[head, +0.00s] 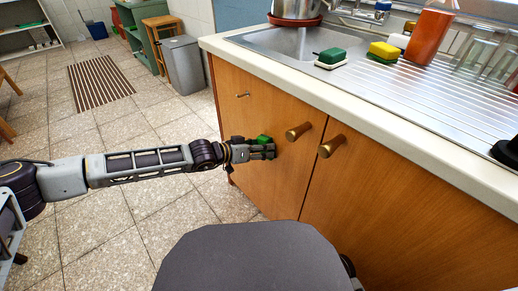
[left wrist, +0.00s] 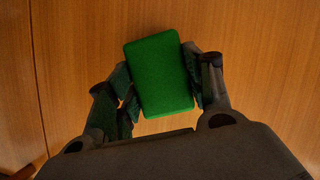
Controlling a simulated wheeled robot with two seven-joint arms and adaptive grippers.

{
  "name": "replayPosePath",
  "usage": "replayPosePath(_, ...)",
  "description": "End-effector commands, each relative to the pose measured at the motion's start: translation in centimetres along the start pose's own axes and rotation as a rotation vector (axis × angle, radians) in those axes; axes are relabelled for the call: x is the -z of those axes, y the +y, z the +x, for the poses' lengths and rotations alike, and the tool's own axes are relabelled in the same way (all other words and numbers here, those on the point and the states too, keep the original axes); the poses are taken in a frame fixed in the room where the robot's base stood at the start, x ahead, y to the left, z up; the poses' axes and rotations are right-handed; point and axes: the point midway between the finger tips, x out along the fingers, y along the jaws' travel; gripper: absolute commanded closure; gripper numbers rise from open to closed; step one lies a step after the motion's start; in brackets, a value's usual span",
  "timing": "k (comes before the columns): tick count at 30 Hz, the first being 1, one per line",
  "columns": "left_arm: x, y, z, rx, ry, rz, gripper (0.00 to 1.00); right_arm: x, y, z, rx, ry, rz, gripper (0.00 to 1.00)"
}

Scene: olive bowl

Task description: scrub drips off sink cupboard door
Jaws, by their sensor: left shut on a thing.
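My left gripper (head: 262,150) is shut on a green scrubbing sponge (head: 263,139), at the front of the wooden sink cupboard. In the left wrist view the green sponge (left wrist: 158,75) sits between the two fingers (left wrist: 160,88), its broad green face towards the camera and wood grain behind it. The gripper is in front of the left cupboard door (head: 275,185), left of its round knob (head: 298,131). I cannot tell whether the sponge touches the door. My right gripper is out of view.
The right door (head: 400,200) has its own knob (head: 332,146). On the steel sink top (head: 400,85) stand a green-and-white sponge (head: 330,58), a yellow-and-green sponge (head: 383,53) and an orange bottle (head: 428,36). A grey bin (head: 184,65) stands behind left; the tiled floor left is largely clear.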

Motion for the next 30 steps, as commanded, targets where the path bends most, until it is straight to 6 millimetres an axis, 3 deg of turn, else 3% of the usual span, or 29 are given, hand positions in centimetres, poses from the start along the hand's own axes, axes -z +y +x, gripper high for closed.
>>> replayPosePath(14,0.0,0.3,0.0,-0.001,0.002,0.001,0.68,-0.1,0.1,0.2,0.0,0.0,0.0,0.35)
replayPosePath(30,-1.1,2.7,0.5,-0.001,0.0,0.0,0.68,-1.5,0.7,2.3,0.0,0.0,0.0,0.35)
